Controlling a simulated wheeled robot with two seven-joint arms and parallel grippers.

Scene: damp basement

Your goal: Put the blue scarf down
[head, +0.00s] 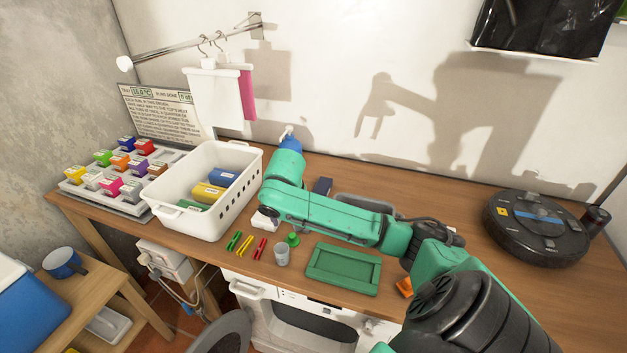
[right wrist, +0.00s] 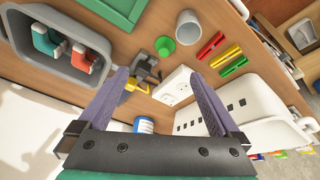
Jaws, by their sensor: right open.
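A blue folded bundle (head: 223,178), which looks like the scarf, lies in the white basket (head: 237,205) beside a yellow bundle (head: 207,192) and a green one (head: 193,206). My right gripper (right wrist: 155,77) is open, with nothing between its fingers. Its arm reaches across the workbench to just right of the basket. In the head view the forearm hides most of that gripper. In the right wrist view the basket (right wrist: 250,115) is at the right, past one finger, and its contents are not clear. My left gripper is not in view.
A green tray (head: 343,268), a grey cup (head: 281,254) and coloured pegs (head: 247,243) lie along the front. A grey bin (right wrist: 75,50) holds teal and red items. A black robot vacuum (head: 537,226) sits at right. A rail with hanging cloths (head: 215,95) is above the basket.

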